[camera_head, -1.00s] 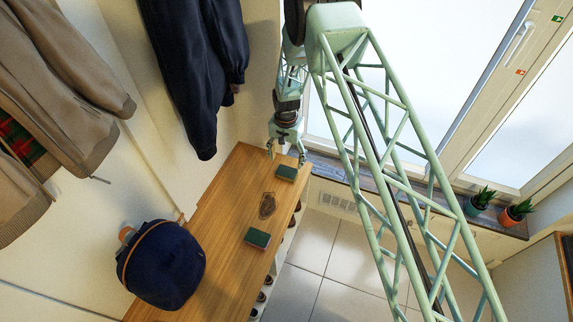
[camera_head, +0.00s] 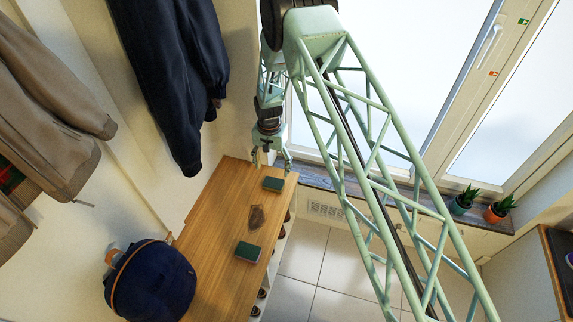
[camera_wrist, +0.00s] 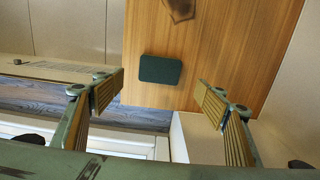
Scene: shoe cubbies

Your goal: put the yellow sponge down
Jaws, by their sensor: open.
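A small block with a dark green top (camera_head: 273,184) lies flat on the far end of the wooden bench. It also shows in the wrist view (camera_wrist: 160,69), where no yellow side is visible, so I cannot confirm its colour below the green. My gripper (camera_head: 272,167) is just above and beyond it, with its fingers spread wide. In the wrist view the fingertips (camera_wrist: 160,88) stand apart to either side of the block, with nothing between them. A second green-topped block (camera_head: 248,252) lies nearer on the bench.
Jackets (camera_head: 175,75) hang on the wall at left. Potted plants (camera_head: 466,199) stand on the windowsill at right.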

